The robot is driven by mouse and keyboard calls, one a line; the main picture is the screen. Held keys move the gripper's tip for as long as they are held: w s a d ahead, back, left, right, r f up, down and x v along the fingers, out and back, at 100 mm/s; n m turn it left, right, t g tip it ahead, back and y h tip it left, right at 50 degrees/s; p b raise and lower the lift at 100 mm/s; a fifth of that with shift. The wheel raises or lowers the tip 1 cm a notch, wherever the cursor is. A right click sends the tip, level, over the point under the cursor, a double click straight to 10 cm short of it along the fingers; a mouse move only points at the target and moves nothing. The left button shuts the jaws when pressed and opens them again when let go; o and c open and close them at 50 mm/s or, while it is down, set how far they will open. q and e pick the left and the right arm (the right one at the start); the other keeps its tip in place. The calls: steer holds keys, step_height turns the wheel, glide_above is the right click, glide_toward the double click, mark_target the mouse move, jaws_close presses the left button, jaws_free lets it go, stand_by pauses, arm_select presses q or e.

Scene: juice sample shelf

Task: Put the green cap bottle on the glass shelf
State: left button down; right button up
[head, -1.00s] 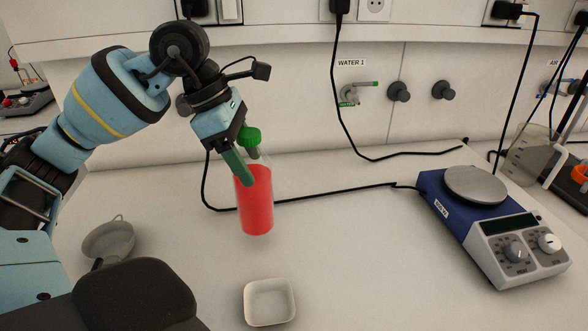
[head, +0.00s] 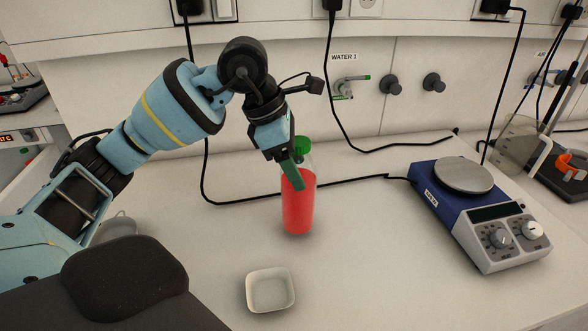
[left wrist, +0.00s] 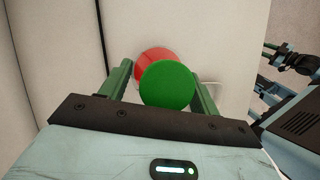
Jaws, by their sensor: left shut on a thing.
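The green cap bottle (head: 298,205) holds red liquid and is upright in the head view, right of centre-left above the white bench. Its green cap (left wrist: 167,86) fills the middle of the left wrist view, with the red body partly hidden behind it. My left gripper (head: 294,178) is shut on the bottle near its neck; its two green fingers stand on either side of the cap in the wrist view. I cannot tell whether the bottle's base touches the bench. The glass shelf is not clearly in view.
A small white square dish (head: 270,290) is on the bench in front of the bottle. A hotplate stirrer (head: 480,215) stands at the right. A black cable (head: 240,203) runs behind the bottle. A glass beaker (head: 517,143) stands farther right.

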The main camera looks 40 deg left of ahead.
arm_select(q)
steer(key=shift+f, duration=0.85)
steer(key=shift+f, duration=0.2)
steer(key=shift+c, duration=1.8)
jaws_free()
steer(key=v, duration=1.2)
steer(key=shift+p, duration=0.35)
